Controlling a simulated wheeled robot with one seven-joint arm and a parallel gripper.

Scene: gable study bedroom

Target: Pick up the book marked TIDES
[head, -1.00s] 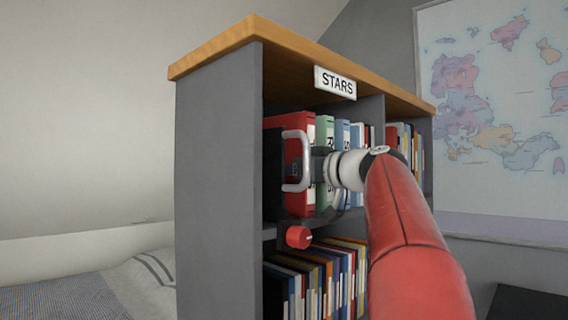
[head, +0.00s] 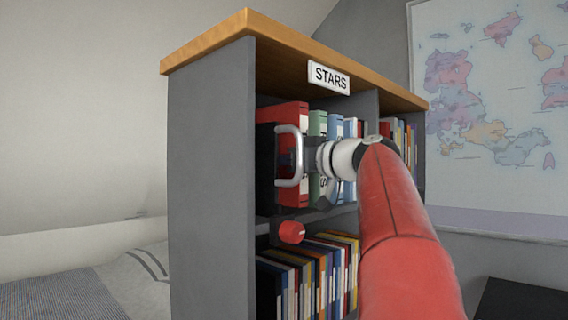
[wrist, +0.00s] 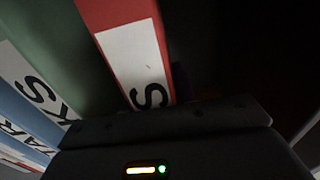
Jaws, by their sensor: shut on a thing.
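A red book (head: 297,112) stands at the left end of the upper shelf. Its white spine label shows a letter S in the wrist view (wrist: 133,60); the rest of the title is hidden, so I cannot read TIDES. My gripper (head: 284,162) is at the front of this book and shut on it. The fingertips and their contact are hidden by the gripper body, which fills the bottom of the wrist view.
A green book (head: 318,124) and a blue book (head: 336,128) stand right of the red one. The grey side panel (head: 210,180) is close on the left. A STARS sign (head: 329,77) hangs above. Several books (head: 315,270) fill the lower shelf.

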